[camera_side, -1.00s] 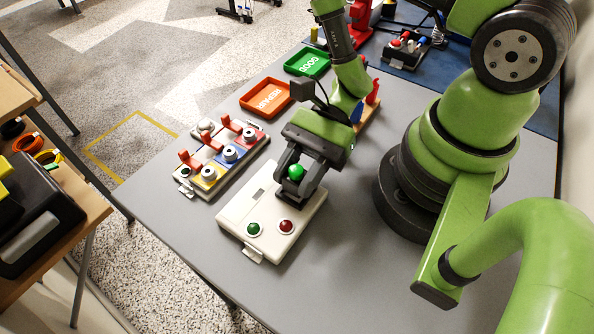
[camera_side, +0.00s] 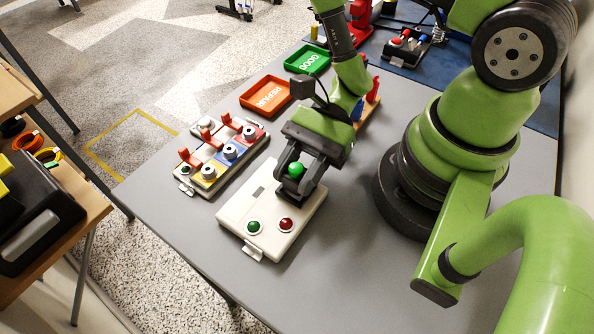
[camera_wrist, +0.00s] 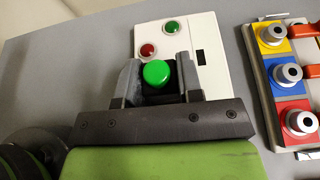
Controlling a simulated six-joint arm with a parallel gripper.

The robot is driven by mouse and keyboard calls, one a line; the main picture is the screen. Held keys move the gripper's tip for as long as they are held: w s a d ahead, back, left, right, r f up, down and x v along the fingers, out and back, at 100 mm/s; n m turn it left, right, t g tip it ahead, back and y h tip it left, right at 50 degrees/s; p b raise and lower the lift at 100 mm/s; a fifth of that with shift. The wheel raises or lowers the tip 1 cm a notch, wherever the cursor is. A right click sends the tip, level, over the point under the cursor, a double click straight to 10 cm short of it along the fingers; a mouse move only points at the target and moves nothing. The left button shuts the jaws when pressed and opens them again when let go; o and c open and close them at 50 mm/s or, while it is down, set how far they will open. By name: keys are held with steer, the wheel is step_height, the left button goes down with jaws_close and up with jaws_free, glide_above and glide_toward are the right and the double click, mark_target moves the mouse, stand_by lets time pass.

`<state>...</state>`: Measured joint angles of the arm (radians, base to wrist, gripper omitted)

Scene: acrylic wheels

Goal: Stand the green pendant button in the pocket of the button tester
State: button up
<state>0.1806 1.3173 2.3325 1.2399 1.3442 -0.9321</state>
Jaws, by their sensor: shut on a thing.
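The green pendant button (camera_side: 296,170) is between the two dark fingers of my gripper (camera_side: 294,184), which is shut on it. The green button top also shows in the wrist view (camera_wrist: 156,72), between the fingertips (camera_wrist: 157,80). The button tester (camera_side: 262,212) is a white box with one green and one red lamp at its near end and a dark slot. My gripper is over the far right part of the tester. The pocket and the lower part of the pendant button are hidden by the fingers, so I cannot tell whether the button is touching the tester.
Left of the tester stands a panel (camera_side: 183,190) with coloured squares, grey knobs and red levers. An orange tray (camera_side: 284,108) and a green tray (camera_side: 322,68) lie behind it. A wooden rack (camera_side: 369,118) with coloured handles is behind my gripper. The near grey table is clear.

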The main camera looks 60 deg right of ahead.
steer(key=o, duration=1.1)
steer(key=shift+w+d+r, duration=0.1)
steer(key=shift+d+r, duration=0.15)
steer(key=shift+d, duration=0.25)
steer(key=shift+v, duration=1.15)
step_height(320, 180, up, 7)
steer(key=shift+a+f, duration=0.1)
steer(key=shift+a, duration=0.05)
steer(key=s+d+r+n+t+h, duration=0.1)
steer(key=d+r+n+t+h, duration=0.1)
steer(key=r, duration=0.4)
steer(key=s+d+r+n+t+h, duration=0.1)
steer(key=d+r+n+t+h, duration=0.1)
steer(key=r+n+h, duration=0.3)
steer(key=s+d+r+n+t+h, duration=0.1)
steer(key=d+r+n+t+h, duration=0.1)
steer(key=r+n, duration=0.5)
steer(key=shift+s+d+r+t+h, duration=0.15)
steer(key=shift+r+t+h, duration=0.15)
steer(key=shift+h, duration=0.3)
steer(key=shift+s+d+r+t+h, duration=0.1)
steer(key=shift+d+r+t+h, duration=0.15)
steer(key=shift+h, duration=0.35)
